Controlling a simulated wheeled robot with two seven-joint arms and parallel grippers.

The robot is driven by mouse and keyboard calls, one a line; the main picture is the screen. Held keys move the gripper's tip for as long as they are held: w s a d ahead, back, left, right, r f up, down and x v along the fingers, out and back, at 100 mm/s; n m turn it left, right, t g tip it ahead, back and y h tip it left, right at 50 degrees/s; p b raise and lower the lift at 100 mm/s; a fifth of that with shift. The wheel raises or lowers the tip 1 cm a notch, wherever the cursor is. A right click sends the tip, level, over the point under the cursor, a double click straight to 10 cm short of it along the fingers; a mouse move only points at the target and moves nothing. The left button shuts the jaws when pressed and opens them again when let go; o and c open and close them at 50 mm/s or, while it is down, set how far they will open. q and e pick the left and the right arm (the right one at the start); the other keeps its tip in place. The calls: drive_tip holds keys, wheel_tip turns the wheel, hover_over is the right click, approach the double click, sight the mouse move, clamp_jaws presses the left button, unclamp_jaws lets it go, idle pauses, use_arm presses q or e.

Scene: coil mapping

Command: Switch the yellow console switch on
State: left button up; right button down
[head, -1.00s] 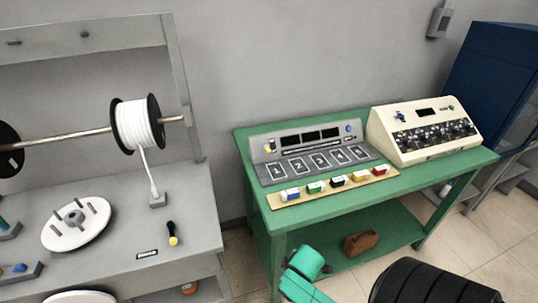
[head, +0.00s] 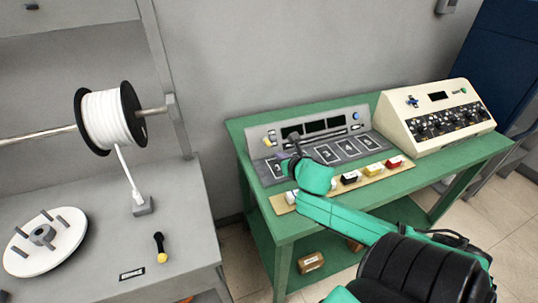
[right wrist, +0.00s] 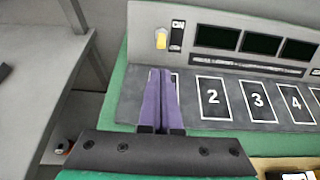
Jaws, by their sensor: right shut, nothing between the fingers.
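The grey console (head: 350,123) stands on the green table, with several dark displays and numbered squares. Its yellow switch (head: 267,142) is at the left end of the upright panel. In the right wrist view the switch (right wrist: 161,41) sits left of a dark label reading ON at its top. My right gripper (head: 291,147) is over the console's left part, near the switch. Its purple fingers (right wrist: 161,73) are shut and empty, below the switch in the picture and covering part of square 1. I cannot tell whether they touch the panel. My left gripper is out of view.
A beige console (head: 420,136) with dark knobs stands to the right on the green table (head: 408,177). Coloured blocks, including a red one (head: 395,162), lie on a board, partly behind my arm. A grey bench (head: 185,215) with a white spool (head: 104,118) is at left.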

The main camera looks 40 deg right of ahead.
sight(268, 142)
drive_tip(key=shift+s+a+r, duration=0.1)
drive_tip(key=shift+s+r, duration=0.15)
drive_tip(key=x, duration=1)
drive_tip(key=shift+w+f, duration=0.15)
drive_tip(key=shift+f, duration=0.05)
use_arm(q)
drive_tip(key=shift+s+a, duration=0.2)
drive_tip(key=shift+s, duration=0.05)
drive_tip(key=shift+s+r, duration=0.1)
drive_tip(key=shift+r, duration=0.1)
use_arm(e)
drive_tip(key=shift+r, duration=0.1)
